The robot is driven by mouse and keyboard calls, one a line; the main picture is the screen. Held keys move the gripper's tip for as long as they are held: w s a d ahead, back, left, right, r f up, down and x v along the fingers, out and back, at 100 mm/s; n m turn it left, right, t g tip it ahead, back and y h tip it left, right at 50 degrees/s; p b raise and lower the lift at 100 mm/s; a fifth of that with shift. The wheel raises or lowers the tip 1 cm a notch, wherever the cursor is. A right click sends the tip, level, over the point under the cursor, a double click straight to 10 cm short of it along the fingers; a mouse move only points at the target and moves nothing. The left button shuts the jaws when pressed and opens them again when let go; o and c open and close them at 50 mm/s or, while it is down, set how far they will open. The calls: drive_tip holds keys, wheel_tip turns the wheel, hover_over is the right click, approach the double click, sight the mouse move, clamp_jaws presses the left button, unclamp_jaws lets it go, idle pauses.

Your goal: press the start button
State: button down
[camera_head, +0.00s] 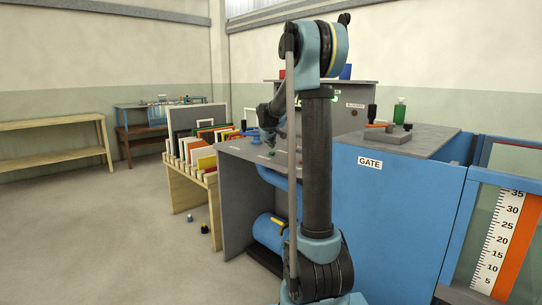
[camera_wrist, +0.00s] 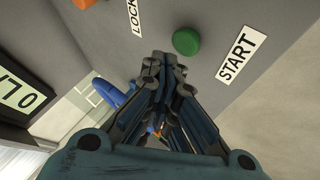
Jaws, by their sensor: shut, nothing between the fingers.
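The start button is a round green button (camera_wrist: 187,42) on a grey panel (camera_wrist: 235,15) in the wrist view. A white START label (camera_wrist: 240,55) is beside it on the right. My gripper (camera_wrist: 165,60) is shut and empty. Its fingertips appear just below and left of the button in the picture; a gap or contact cannot be judged.
An orange part (camera_wrist: 86,3), a LOCK label (camera_wrist: 133,16) and a digital display (camera_wrist: 20,92) are left of the button. The blue GATE cabinet (camera_head: 400,205) stands right of my arm, with a green bottle (camera_head: 400,111) on top. Open floor lies left.

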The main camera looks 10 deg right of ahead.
wheel_tip(320, 180, up, 6)
idle(1.0)
drive_tip(key=shift+s, duration=0.1)
drive_tip(key=s+d+f+m+g, duration=0.1)
drive_tip(key=s+f, duration=0.2)
drive_tip(key=s, duration=0.7)
drive_tip(key=s+f+m+g, duration=0.1)
drive_tip(key=s+f, duration=0.1)
drive_tip(key=s, duration=0.8)
drive_tip(key=s+d+f+m+g, duration=0.1)
drive_tip(key=s+f+g, duration=0.15)
drive_tip(key=s, duration=0.85)
drive_tip(key=s+f+m+g+y, duration=0.1)
drive_tip(key=s+f, duration=0.7)
drive_tip(key=s, duration=0.4)
drive_tip(key=s+a+f+m+g+y, duration=0.1)
drive_tip(key=s+f+m, duration=0.1)
drive_tip(key=s+f, duration=0.7)
drive_tip(key=s, duration=0.4)
drive_tip(key=shift+s+a, duration=0.15)
drive_tip(key=shift+s, duration=0.05)
